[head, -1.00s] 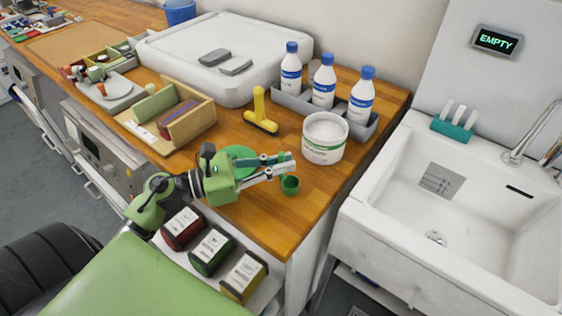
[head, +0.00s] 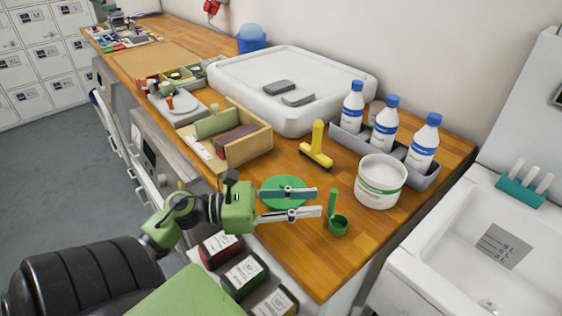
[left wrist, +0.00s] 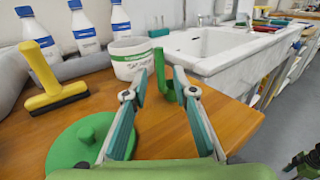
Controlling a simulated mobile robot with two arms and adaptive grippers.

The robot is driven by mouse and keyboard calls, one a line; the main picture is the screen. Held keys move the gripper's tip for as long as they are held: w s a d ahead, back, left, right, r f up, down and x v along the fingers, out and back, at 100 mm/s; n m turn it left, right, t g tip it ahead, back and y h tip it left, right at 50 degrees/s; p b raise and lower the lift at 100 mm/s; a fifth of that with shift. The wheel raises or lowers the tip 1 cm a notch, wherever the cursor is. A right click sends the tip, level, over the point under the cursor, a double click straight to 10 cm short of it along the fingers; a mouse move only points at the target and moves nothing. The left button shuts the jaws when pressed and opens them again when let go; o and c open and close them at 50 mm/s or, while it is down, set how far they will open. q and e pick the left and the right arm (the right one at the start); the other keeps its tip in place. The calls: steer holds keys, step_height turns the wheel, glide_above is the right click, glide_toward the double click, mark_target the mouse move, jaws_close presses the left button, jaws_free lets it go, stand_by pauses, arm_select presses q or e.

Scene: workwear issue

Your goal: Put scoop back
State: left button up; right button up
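The green scoop (head: 332,206) stands on the wooden counter with its handle upright and its cup at the bottom. My left gripper (head: 319,202) is open and empty, its fingertips just left of the scoop and apart from it. In the left wrist view the scoop (left wrist: 159,72) shows beyond and between the spread fingertips (left wrist: 160,80), its cup partly behind the right finger. A white tub (head: 380,181) with a green stripe stands open behind the scoop. A round green lid (head: 272,203) lies flat beside the tub, partly behind my fingers. My right gripper cannot be made out in the head view; a green and black part (left wrist: 306,163) shows at the wrist view's corner.
A yellow squeegee-like tool (head: 317,150) and a grey tray (head: 424,179) of white bottles stand behind. A wooden box (head: 249,150) is at left. Labelled jars (head: 245,275) sit below the counter's front edge. The sink (head: 440,245) is at right.

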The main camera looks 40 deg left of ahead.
arm_select(q)
steer(key=b+v, duration=0.1)
steer(key=v, duration=0.3)
steer(key=shift+s+a+f, duration=0.1)
steer(key=shift+s+a, duration=0.15)
steer(key=shift+v, duration=0.8)
